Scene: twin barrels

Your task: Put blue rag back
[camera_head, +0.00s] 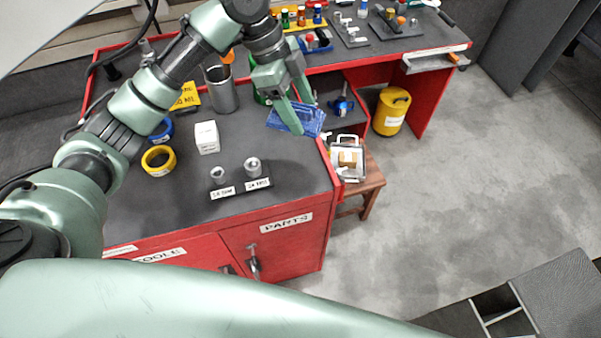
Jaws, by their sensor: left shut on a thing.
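The blue rag (309,117) is a flat blue cloth with pale markings. My left gripper (292,117) is shut on it, near the right edge of the black bench top. The rag looks to be above the bench's right corner, but I cannot tell how high. Part of the rag is hidden behind the fingers. My right gripper is not in view.
The red bench (286,245) holds a grey metal canister (222,92), a white box (207,138), a yellow tape roll (158,160) and two small metal parts. A yellow barrel (391,112) stands under the back bench. A wooden stool (371,178) holds a white-framed item (347,155).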

